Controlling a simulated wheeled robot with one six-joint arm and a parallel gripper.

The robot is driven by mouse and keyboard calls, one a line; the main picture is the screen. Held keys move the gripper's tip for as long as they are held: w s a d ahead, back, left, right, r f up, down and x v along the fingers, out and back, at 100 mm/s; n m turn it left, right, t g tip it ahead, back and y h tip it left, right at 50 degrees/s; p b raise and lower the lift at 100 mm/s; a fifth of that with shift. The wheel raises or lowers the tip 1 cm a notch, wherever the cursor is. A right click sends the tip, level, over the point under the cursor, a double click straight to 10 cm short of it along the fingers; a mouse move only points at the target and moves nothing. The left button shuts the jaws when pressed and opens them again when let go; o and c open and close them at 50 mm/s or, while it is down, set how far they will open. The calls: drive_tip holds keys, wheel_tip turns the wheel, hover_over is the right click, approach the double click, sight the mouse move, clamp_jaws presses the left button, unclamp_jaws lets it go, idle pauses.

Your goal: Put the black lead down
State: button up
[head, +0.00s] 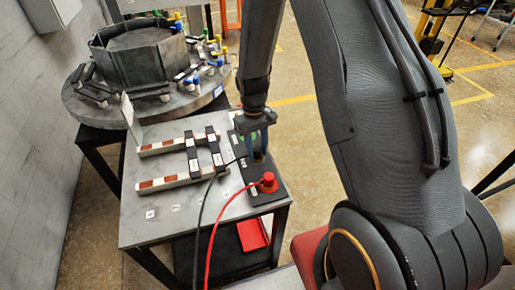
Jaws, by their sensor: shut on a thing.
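The black lead (206,202) is a thin dark cable. It runs from the front edge of the table up and right to my gripper (259,158). My gripper points down over the far part of a long black block (267,197) at the table's right edge. It is shut on the end of the black lead, which the fingers mostly hide. I cannot tell whether that end touches the block. A red plug (268,182) with a red lead (217,226) stands at the near end of the block.
Two pale rails (172,183) with copper-coloured patches and black bars across them lie on the table (140,215), left of the gripper. Behind is a round platform (85,112) with a ring-shaped metal part (137,48) and several small fittings. The table's front left is mostly clear.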

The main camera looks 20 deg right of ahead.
drive_tip(key=shift+f, duration=0.15)
drive_tip(key=o, duration=1.2)
drive_tip(key=shift+c, duration=0.2)
wheel_tip(320, 180, up, 11)
drive_tip(key=w+b, duration=0.1)
drive_tip(key=b, duration=0.3)
drive_tip(key=s+r+m+t, duration=0.1)
drive_tip(key=s+r, duration=0.1)
drive_tip(key=s, duration=0.5)
drive_tip(key=s+r+m+t, duration=0.1)
drive_tip(key=s+r+t, duration=0.1)
drive_tip(key=s, duration=0.6)
drive_tip(key=shift+r, duration=0.3)
drive_tip(key=shift+w, duration=0.1)
drive_tip(key=shift+f+b, duration=0.55)
drive_tip(key=shift+f, duration=0.15)
